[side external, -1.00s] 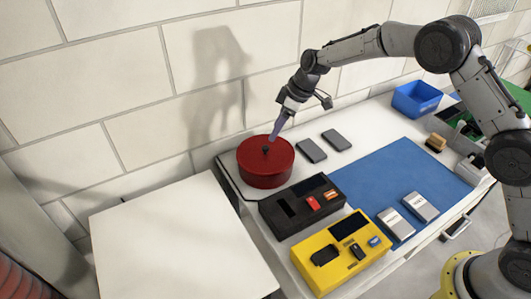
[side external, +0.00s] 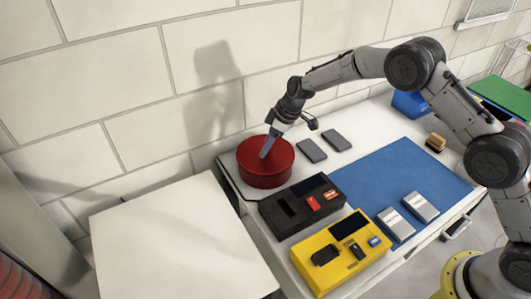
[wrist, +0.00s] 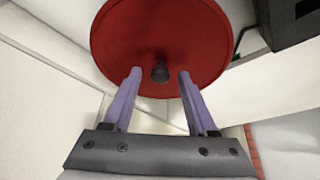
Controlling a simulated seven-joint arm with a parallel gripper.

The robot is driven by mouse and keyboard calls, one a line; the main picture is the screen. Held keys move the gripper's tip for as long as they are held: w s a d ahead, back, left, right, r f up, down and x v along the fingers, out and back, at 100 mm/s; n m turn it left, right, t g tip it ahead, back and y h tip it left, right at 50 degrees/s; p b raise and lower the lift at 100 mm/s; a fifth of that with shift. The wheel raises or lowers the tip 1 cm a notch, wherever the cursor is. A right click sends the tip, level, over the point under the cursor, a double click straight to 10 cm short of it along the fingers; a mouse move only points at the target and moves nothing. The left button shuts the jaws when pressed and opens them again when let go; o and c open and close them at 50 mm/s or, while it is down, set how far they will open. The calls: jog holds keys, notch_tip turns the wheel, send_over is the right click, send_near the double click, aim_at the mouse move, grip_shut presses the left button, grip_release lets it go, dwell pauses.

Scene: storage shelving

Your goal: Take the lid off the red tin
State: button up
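The red tin (side external: 266,172) is round, with a flat red lid, and stands at the back left of the white worktop. In the wrist view the lid (wrist: 150,30) fills the upper middle, with a small black knob (wrist: 160,73) at its centre. My gripper (side external: 264,155) reaches down over the lid, and its fingertips cover the knob in the side view. In the wrist view my gripper (wrist: 158,76) is open, with its two purple fingers apart, one to each side of the knob. A gap shows between each finger and the knob.
Two dark grey flat items (side external: 324,145) lie right of the tin. A black case (side external: 285,215) and a yellow case (side external: 312,263) stand in front. A blue mat (side external: 390,172) covers the middle. A blue bin (side external: 410,104) stands behind my arm. The wall is close behind.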

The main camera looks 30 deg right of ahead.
grip_shut()
jog(key=shift+r, duration=0.2)
